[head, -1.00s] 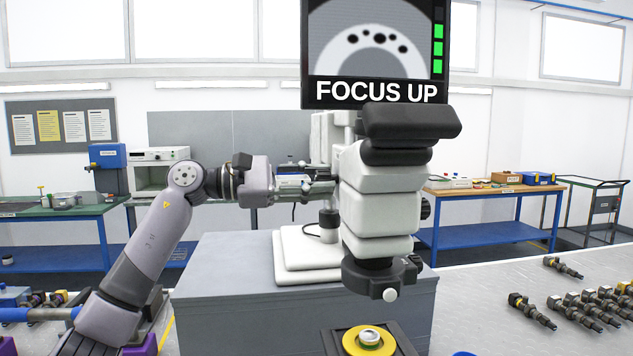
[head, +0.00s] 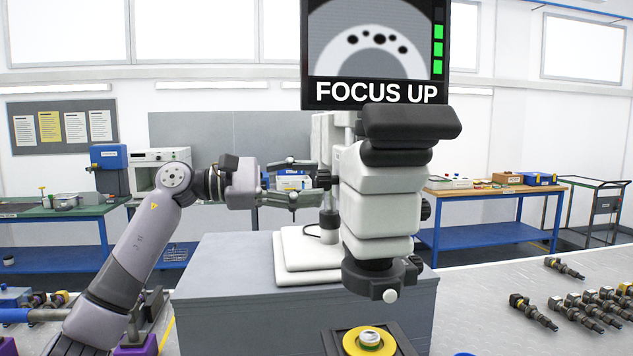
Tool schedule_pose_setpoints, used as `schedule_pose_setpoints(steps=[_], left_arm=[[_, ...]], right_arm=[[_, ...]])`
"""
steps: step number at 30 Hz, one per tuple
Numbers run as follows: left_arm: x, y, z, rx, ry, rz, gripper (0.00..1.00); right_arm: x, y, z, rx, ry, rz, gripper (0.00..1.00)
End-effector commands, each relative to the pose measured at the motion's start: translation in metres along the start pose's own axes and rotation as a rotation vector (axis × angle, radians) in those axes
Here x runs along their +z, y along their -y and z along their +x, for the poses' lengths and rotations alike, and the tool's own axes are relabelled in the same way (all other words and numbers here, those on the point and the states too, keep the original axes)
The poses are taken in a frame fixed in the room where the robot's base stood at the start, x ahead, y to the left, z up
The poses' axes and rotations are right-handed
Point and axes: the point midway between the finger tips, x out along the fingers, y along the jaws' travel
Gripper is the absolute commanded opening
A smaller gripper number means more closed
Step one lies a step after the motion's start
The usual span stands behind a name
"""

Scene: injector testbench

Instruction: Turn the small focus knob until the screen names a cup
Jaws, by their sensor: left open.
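The white and black microscope (head: 378,200) stands on a grey block. A small metal part in a yellow ring (head: 369,341) sits below the lens. My right gripper is not in view.
The grey block (head: 300,310) fills the middle front. Several injectors (head: 590,305) lie on the bench at the right. Blue-legged worktables (head: 490,205) stand behind. Purple and dark fixtures (head: 140,335) stand at the lower left.

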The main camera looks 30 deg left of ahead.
Motion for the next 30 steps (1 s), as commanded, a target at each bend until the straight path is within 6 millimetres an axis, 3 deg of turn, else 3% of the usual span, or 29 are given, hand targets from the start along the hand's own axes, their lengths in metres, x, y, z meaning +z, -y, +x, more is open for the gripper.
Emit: schedule_pose_setpoints(steps=[6,13,18,30], left_arm=[[-0.002,0.000,-0.049,0.002,-0.006,-0.001,0.49],[-0.001,0.000,-0.087,0.002,-0.003,-0.001,0.49],[0.000,0.000,-0.097,0.001,-0.001,0.000,0.49],[0.000,0.000,-0.098,0.001,0.000,0.001,0.49]], right_arm=[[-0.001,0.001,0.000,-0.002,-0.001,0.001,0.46],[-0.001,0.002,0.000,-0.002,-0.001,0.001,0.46],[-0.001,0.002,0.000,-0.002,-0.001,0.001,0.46],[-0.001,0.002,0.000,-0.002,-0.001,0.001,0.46]])
